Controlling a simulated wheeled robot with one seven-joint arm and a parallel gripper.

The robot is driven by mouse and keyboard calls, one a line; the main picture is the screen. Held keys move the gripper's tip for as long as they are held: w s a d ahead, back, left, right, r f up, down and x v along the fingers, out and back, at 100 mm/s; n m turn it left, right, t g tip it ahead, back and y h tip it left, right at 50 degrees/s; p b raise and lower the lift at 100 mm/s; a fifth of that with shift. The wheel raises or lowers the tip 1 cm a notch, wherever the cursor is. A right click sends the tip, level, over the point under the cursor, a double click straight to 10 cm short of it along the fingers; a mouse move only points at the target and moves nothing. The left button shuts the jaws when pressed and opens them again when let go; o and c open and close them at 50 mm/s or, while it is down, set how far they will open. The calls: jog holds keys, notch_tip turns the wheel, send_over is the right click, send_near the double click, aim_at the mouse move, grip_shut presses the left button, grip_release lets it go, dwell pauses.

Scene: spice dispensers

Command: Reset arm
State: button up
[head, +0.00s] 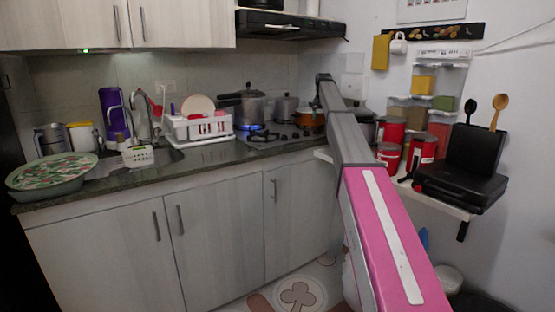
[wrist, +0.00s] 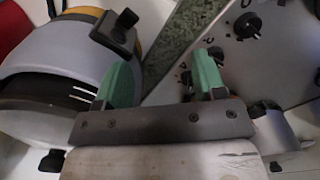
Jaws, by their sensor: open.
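My gripper (wrist: 160,78) is open, its two green fingertips well apart with nothing held between them. In the wrist view it is over the edge of the stove (wrist: 285,45) and a strip of green stone counter (wrist: 172,60). A grey rounded vessel (wrist: 65,60) is close by on the left, beside the left fingertip; I cannot tell whether they touch. In the head view my pink and grey arm reaches forward toward the stove (head: 283,133), and my fingers cannot be made out there. The spice dispensers (head: 423,85) hang on the right wall, with yellow, green and red contents.
Several pots, including a pressure cooker (head: 246,106), stand around the stove, where a blue flame shows. Red canisters (head: 422,151) and a black appliance (head: 462,180) sit on the right wall shelf. A white dish rack (head: 200,126) is on the counter. A range hood (head: 285,27) hangs above.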

jog(key=s+a+f+n, duration=0.1)
jog(key=s+f, duration=1.1)
jog(key=f, duration=0.3)
jog(key=s+a+f, duration=0.1)
jog(key=s+f, duration=1.1)
jog(key=f, duration=0.4)
jog(key=s+f, duration=0.5)
jog(key=s, duration=0.5)
jog(key=s+f+n, duration=0.1)
jog(key=s+f, duration=0.5)
jog(key=s, duration=0.4)
jog(key=s+a+f+n, duration=0.1)
jog(key=s+f, duration=0.4)
jog(key=s, duration=0.5)
jog(key=shift+s+f, duration=0.2)
jog(key=shift+s, duration=0.2)
